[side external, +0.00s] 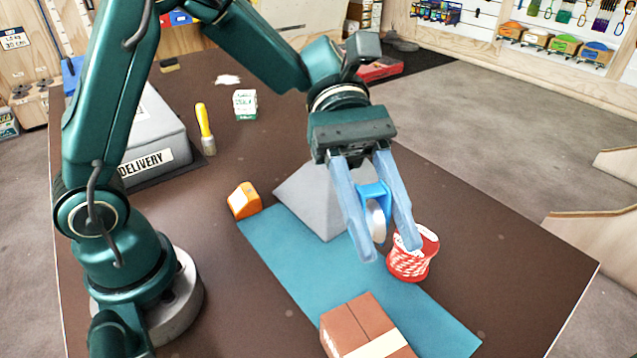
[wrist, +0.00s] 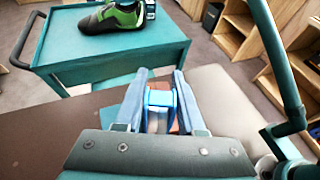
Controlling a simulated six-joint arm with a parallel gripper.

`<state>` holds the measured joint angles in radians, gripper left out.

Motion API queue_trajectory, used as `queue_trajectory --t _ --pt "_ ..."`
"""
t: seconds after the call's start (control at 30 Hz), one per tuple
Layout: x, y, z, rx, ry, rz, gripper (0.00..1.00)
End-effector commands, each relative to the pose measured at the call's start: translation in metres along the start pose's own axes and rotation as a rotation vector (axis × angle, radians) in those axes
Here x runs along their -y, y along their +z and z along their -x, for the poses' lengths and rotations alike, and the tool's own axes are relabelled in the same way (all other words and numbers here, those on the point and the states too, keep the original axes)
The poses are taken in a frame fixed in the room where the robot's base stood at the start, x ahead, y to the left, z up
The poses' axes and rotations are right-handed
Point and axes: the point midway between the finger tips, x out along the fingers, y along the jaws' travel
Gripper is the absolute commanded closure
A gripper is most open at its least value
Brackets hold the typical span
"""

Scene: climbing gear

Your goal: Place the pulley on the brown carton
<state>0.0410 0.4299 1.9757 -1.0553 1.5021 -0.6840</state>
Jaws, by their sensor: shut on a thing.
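The pulley (side external: 374,196) is blue with a pale wheel. My gripper (side external: 389,249) is shut on it, and it sits between the two long blue-grey fingers above the table. In the wrist view the pulley (wrist: 160,98) also shows between the fingers (wrist: 160,78). The brown carton (side external: 350,323) stands on the teal mat at the front, with a pale tape strip; its lower part is cut off by the frame edge. The pulley is apart from the carton, behind it and a little right in the side view.
A red-and-white cord spool (side external: 412,262) stands just right of my fingers. A grey pyramid-like block (side external: 313,200) and an orange piece (side external: 243,200) stand by the teal mat (side external: 290,262). A grey delivery box (side external: 150,135), brush (side external: 205,130) and small carton (side external: 245,104) are farther back.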

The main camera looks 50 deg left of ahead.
Motion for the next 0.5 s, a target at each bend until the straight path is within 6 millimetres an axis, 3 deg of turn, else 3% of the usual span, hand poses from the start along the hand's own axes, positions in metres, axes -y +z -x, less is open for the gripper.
queue_trajectory --t 0.1,0.3,0.5 --pt "0.005 -0.004 -0.033 0.001 -0.011 0.003 1.0" --pt "0.008 -0.012 -0.076 -0.001 -0.009 0.003 1.0" --pt "0.008 -0.015 -0.093 -0.001 -0.003 0.001 1.0"
